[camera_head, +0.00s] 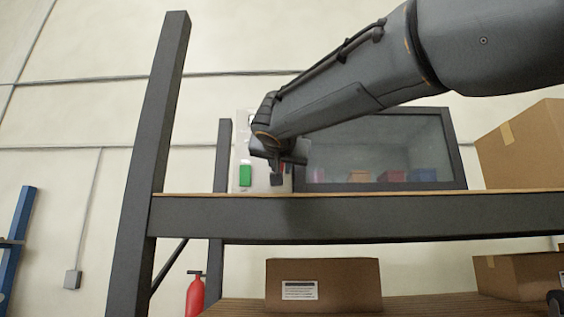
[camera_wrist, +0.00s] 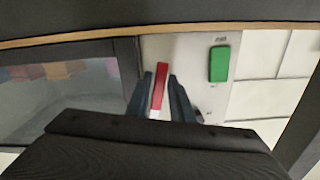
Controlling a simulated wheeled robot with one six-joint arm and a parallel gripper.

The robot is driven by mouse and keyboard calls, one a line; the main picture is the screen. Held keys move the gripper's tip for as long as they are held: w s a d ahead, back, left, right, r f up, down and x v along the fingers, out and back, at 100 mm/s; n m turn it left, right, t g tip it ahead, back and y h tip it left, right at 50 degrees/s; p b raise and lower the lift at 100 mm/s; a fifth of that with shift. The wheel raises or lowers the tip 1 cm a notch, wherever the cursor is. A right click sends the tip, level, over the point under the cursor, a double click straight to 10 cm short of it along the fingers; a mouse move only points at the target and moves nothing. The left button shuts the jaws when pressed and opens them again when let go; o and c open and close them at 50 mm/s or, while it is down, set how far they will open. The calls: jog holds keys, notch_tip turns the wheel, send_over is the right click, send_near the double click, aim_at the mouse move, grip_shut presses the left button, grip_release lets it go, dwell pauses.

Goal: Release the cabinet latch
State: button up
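A cabinet with a dark frame and glass front (camera_head: 458,150) stands behind the shelf beam in the head view. A pale panel (camera_head: 240,130) adjoins it on the left. It carries a green block (camera_head: 246,175), also seen in the wrist view (camera_wrist: 219,64). A red upright bar (camera_wrist: 159,84) on this panel shows in the wrist view and is mostly hidden behind my gripper in the head view. My gripper (camera_wrist: 160,78) is open, one finger on each side of the red bar. It also shows in the head view (camera_head: 277,178). I cannot tell whether the fingers touch the bar.
A dark shelf beam (camera_head: 350,217) with a wooden edge runs below my gripper, and a dark post (camera_head: 155,120) stands left. Cardboard boxes sit at right (camera_head: 525,145) and below (camera_head: 323,285). A red extinguisher (camera_head: 195,298) stands low left.

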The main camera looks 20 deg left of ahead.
jog(key=shift+w, duration=0.15)
jog(key=shift+c, duration=0.4)
grip_shut()
jog(key=shift+f, duration=0.1)
jog(key=shift+d+n+b, duration=0.2)
jog(key=shift+n+b, duration=0.4)
jog(key=shift+b, duration=0.25)
jog(key=shift+w+d+n+b, duration=0.15)
jog(key=shift+n+b, duration=0.25)
jog(key=shift+n, duration=0.2)
jog(key=shift+o, duration=0.4)
grip_release()
